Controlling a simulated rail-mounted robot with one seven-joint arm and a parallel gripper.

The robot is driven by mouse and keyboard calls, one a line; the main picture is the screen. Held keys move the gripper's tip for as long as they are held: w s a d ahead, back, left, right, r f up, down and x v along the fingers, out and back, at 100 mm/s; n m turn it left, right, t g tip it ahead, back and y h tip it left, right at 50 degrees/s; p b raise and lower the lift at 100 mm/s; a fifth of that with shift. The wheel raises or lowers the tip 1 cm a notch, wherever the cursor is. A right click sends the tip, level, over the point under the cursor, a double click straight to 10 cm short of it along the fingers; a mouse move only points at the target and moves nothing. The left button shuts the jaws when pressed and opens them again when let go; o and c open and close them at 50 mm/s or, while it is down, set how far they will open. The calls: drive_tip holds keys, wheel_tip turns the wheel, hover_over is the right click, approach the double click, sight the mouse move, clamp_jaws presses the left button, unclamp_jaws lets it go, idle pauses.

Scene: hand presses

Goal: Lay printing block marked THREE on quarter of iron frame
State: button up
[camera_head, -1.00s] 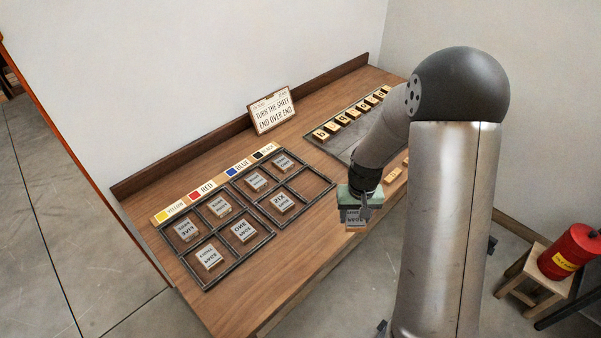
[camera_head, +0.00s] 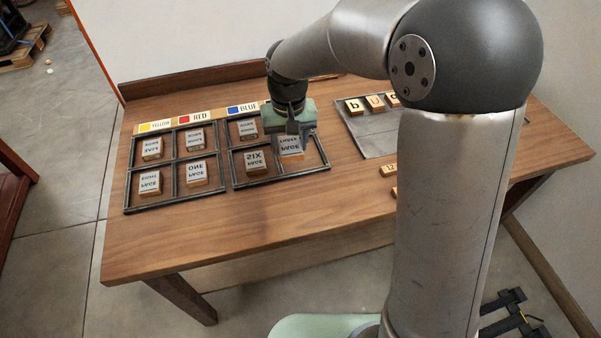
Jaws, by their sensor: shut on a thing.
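My gripper (camera_head: 293,135) is shut on a pale-topped printing block (camera_head: 291,148) with mirrored lettering; its upper line looks like THREE but is small and partly covered. The block is over the near right quarter of the right iron frame (camera_head: 281,178). I cannot tell whether it touches the table there. The block marked SIX (camera_head: 256,161) lies in the near left quarter, and another block (camera_head: 247,129) lies in the far left quarter. The far right quarter is hidden behind my gripper.
The left iron frame (camera_head: 173,161) holds a block in each quarter, one marked ONE (camera_head: 196,173). A colour strip (camera_head: 190,119) runs behind the frames. A grey plate (camera_head: 372,142) with letter blocks is to the right. The table front (camera_head: 235,215) is bare.

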drive_tip(key=s+a+b, duration=0.2)
drive_tip(key=a, duration=0.3)
drive_tip(key=shift+n, duration=0.3)
drive_tip(key=w+d+f, duration=0.2)
drive_tip(key=w, duration=0.1)
drive_tip(key=w+d+f+p, duration=0.1)
drive_tip(key=w+d+f, duration=0.1)
drive_tip(key=w+f, duration=0.1)
drive_tip(key=w+d+f, duration=0.2)
drive_tip(key=w+f, duration=0.1)
drive_tip(key=w, duration=0.2)
drive_tip(key=shift+d+p, duration=0.25)
drive_tip(key=shift+p, duration=0.15)
drive_tip(key=shift+w+d+f, duration=0.15)
drive_tip(key=shift+f, duration=0.25)
drive_tip(key=shift+w+d+f, duration=0.1)
drive_tip(key=shift+w+f, duration=0.1)
drive_tip(key=shift+f, duration=1.55)
drive_tip(key=shift+f, duration=0.15)
drive_tip(key=o, duration=1)
